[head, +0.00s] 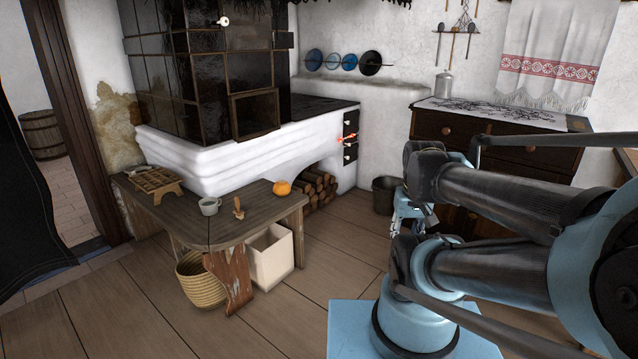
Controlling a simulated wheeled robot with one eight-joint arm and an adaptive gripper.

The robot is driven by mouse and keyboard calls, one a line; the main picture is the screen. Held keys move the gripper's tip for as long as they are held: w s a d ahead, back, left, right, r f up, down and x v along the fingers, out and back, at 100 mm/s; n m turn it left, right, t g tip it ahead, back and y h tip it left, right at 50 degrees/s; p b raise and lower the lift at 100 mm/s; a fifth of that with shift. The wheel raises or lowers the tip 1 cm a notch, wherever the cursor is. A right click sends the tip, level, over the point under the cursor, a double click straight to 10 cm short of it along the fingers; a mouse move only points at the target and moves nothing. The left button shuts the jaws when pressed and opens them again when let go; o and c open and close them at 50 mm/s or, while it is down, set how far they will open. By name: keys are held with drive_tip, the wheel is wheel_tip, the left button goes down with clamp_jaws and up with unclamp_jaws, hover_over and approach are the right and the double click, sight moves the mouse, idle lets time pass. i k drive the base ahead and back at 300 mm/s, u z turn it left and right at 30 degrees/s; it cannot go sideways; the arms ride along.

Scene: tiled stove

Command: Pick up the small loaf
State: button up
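I cannot make out a thing that is clearly a small loaf. A small round orange item (282,188) sits on the right part of the wooden bench (225,229); at this size I cannot tell whether it is bread or a fruit. My gripper (402,212) seems to be the pale blue and grey part beyond my arm, partly hidden by the arm links. It is well to the right of the bench and apart from everything on it. Its fingers do not show clearly.
The bench also holds a grey mug (210,206), a small wooden item (238,208) and a wooden rack (155,182). A wicker basket (200,282) and a white bin (268,257) stand below. A dark bucket (384,194) stands near my gripper. The floor between bench and arm is clear.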

sight(281, 187)
drive_tip(key=z, duration=0.2)
drive_tip(key=i, duration=1.5)
drive_tip(key=u, duration=0.35)
